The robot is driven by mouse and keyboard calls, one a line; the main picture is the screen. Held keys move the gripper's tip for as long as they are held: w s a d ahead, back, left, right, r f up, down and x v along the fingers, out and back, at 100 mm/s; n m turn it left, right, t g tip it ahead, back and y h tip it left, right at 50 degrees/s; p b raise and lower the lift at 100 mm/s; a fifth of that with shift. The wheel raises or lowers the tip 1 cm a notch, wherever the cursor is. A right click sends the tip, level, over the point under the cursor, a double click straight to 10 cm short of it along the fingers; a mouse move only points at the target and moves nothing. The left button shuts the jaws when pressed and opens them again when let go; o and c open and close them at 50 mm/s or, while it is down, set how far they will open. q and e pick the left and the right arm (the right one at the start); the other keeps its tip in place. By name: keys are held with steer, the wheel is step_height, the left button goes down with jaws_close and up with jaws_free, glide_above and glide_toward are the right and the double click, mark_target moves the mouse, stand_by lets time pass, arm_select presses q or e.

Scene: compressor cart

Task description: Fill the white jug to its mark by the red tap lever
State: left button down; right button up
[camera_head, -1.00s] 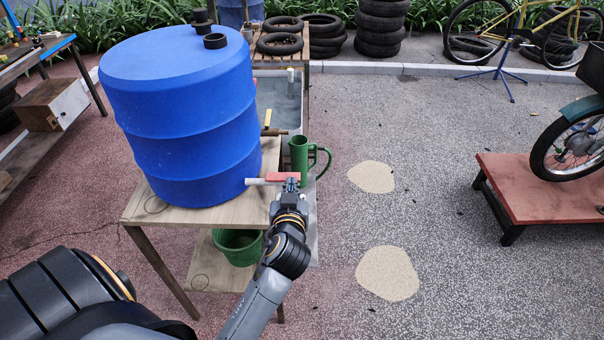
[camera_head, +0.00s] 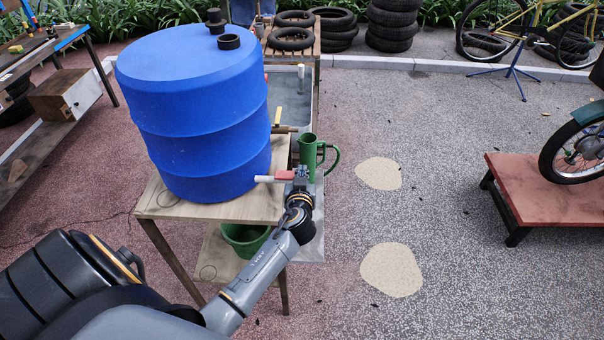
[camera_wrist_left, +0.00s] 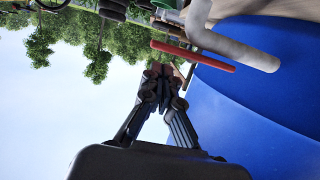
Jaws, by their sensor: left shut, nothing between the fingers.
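The red tap lever (camera_head: 284,175) sits on a white pipe (camera_head: 264,179) low on the blue barrel (camera_head: 195,110). My left gripper (camera_head: 299,178) is at the lever's right end in the head view. In the left wrist view its fingers (camera_wrist_left: 160,78) are together and empty, beside the red lever (camera_wrist_left: 195,56) and the bent white pipe (camera_wrist_left: 235,48). Whether they touch the lever I cannot tell. A green jug (camera_head: 307,150) with a handle stands just beyond the gripper. No white jug shows, and no mark can be seen. My right gripper is out of view.
A brass tap with a yellow lever (camera_head: 278,117) sticks out from the barrel's far side. A wooden table (camera_head: 235,208) carries the barrel. A green bucket (camera_head: 243,238) is below it. A grey trough (camera_head: 290,95) stands behind.

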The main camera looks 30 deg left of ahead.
arm_select(q)
steer(key=shift+f, duration=0.55)
steer(key=f+m+b, duration=0.1)
steer(key=b, duration=0.1)
steer(key=f+m+y+b, duration=0.1)
steer(key=b, duration=0.1)
steer(key=shift+w+d, duration=0.1)
steer(key=shift+d, duration=0.15)
steer(key=shift+g, duration=0.3)
steer(key=shift+r, duration=0.1)
stand_by(3.9)
